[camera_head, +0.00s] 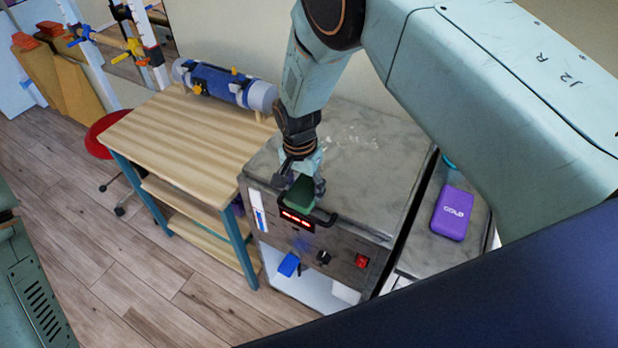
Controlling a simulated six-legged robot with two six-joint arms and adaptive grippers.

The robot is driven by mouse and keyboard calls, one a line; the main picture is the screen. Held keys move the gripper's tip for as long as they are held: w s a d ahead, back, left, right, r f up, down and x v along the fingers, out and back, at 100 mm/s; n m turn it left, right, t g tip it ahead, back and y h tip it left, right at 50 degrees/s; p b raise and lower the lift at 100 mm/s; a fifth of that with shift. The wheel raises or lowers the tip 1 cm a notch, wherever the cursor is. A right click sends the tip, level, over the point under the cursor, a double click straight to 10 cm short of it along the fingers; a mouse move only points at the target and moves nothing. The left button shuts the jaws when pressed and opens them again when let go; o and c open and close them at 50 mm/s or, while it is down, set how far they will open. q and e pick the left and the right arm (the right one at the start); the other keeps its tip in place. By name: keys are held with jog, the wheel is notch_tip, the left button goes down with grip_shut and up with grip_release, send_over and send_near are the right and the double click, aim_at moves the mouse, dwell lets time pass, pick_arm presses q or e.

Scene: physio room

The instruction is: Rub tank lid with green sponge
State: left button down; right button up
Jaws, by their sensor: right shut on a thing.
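The tank is a metal box with a grey lid (385,185). Whitish smudges (355,138) mark the lid's back part. My right gripper (301,184) points down at the lid's front edge, near the black handle (322,222). It is shut on the green sponge (299,195), which sits low between its fingers by the handle. I cannot tell if the sponge touches the lid. My left gripper is out of view.
A wooden table (165,125) with a blue and grey roller (225,82) stands left of the tank. A purple pack (453,212) lies on the surface to the right. A red stool (104,135) stands behind the table's left side.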

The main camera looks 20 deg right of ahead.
jog(key=shift+s+a, duration=0.2)
jog(key=shift+s, duration=0.1)
jog(key=shift+f, duration=0.1)
jog(key=shift+w+d+r+p, duration=0.1)
jog(key=shift+w+r+p, duration=0.1)
jog(key=shift+r+p, duration=0.85)
jog(key=shift+s+r+p, duration=0.1)
jog(key=shift+r+p, duration=1.05)
jog(key=shift+r, duration=0.95)
jog(key=shift+f, duration=0.1)
jog(key=shift+r, duration=1.5)
